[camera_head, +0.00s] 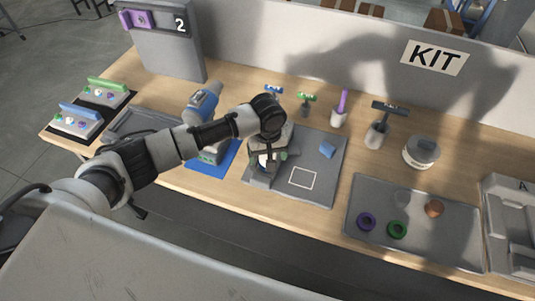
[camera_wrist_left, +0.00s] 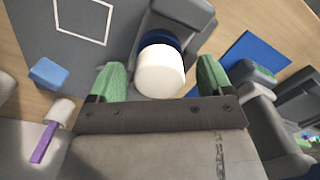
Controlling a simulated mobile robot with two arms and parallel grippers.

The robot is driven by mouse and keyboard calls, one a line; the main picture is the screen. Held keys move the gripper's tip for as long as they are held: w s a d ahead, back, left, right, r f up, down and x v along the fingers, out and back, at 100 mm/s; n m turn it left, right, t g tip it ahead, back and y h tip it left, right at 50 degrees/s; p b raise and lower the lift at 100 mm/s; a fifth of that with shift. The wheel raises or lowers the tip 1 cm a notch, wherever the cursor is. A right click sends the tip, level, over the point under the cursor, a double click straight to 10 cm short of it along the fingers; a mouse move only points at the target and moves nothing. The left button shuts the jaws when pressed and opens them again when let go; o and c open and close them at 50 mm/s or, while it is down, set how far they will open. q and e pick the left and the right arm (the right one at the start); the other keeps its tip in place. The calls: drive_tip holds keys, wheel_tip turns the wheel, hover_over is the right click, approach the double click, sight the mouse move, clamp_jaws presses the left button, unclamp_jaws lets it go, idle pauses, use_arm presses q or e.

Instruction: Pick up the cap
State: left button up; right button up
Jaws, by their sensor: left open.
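The cap, which I take to be the white round piece (camera_wrist_left: 160,72), sits on a dark blue ring or body in a grey holder (camera_wrist_left: 185,14). In the head view a small part of the white piece (camera_head: 263,160) shows beneath my left gripper (camera_head: 270,158). In the left wrist view my left gripper (camera_wrist_left: 162,76) is open, its green fingertips on either side of the white piece with a gap at each side. My right gripper is in neither view.
A grey mat (camera_head: 325,180) with a white square outline and a blue block (camera_head: 327,150) lies right of the gripper. A blue mat (camera_head: 222,167) lies left. Tools in holders stand behind. A grey tray (camera_head: 372,195) holds rings at the right.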

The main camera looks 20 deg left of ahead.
use_arm(q)
drive_tip(key=c, duration=1.1)
drive_tip(key=shift+r, duration=0.1)
drive_tip(key=shift+w+r, duration=0.1)
drive_tip(key=shift+r, duration=0.3)
wheel_tip(320, 180, up, 3)
drive_tip(key=shift+f+b, duration=0.2)
drive_tip(key=shift+b, duration=0.5)
drive_tip(key=s+d+r+b, duration=0.2)
drive_tip(key=s+d+r, duration=0.2)
drive_tip(key=d+r, duration=0.3)
drive_tip(key=shift+s+d+r, duration=0.35)
drive_tip(key=shift+d+r, duration=0.05)
drive_tip(key=shift+d, duration=1.5)
